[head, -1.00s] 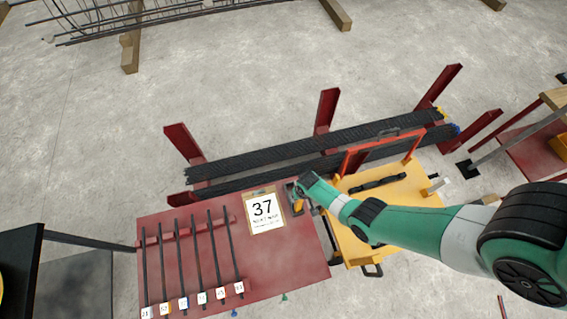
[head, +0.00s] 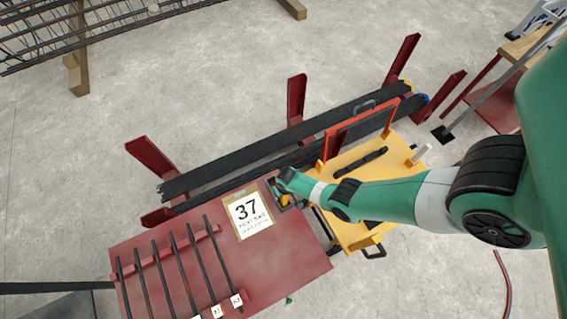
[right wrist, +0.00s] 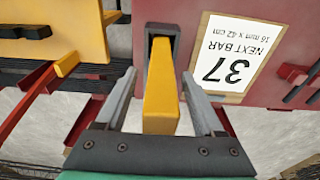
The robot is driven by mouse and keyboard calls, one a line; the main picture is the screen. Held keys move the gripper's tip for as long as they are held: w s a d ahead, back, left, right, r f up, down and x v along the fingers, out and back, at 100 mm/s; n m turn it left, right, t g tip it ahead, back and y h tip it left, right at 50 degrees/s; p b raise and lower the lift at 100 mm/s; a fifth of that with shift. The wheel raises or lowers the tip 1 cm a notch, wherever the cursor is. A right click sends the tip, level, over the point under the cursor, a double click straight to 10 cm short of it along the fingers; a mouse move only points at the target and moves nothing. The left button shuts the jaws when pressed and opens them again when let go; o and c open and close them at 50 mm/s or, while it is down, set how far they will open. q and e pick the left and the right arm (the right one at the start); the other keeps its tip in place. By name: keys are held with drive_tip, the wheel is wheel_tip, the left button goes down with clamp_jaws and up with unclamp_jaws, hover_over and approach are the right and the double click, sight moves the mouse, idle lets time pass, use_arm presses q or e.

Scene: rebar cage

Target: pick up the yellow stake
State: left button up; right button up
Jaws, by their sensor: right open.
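The yellow stake (right wrist: 160,92) stands in a dark square holder (right wrist: 172,32) at the edge of the red table, seen in the right wrist view. In the head view only a small yellow piece of the stake (head: 285,200) shows beside my right gripper (head: 281,194). My right gripper also shows in the right wrist view (right wrist: 158,88). It is open, with one finger on each side of the stake and visible gaps between. My left gripper is not in view.
A board marked 37 (head: 248,211) lies on the red table (head: 280,262) next to the holder. Several dark bars (head: 165,262) lie on the table. Long dark bars (head: 240,160) lie in a red rack behind.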

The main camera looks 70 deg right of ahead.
drive_tip(key=shift+r, duration=0.1)
clamp_jaws()
idle(1.2)
